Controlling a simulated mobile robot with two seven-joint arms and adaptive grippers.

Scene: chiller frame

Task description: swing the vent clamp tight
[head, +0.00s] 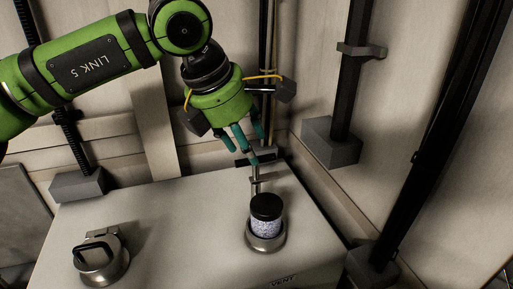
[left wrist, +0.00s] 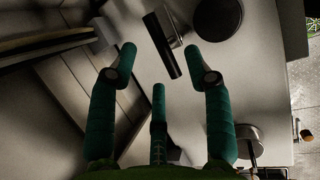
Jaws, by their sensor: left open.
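The vent clamp (head: 256,159) has a dark bar handle on a metal bracket and stands behind the vent port on the white box top. The port holds a speckled cylinder with a black cap (head: 266,205) in a metal ring, above the word VENT. In the left wrist view, the dark bar (left wrist: 162,46) lies between and beyond my fingertips, beside the round black cap (left wrist: 217,18). My left gripper (head: 252,147) is open, its teal fingers pointing down close to the bar. I cannot tell whether they touch it. My right gripper is not in view.
A second round metal port with a dark handle across it (head: 100,257) sits at the box's left front. Dark posts with grey blocks (head: 331,143) stand to the right, and pale wall panels close in behind. The white box top (head: 175,220) is clear between the ports.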

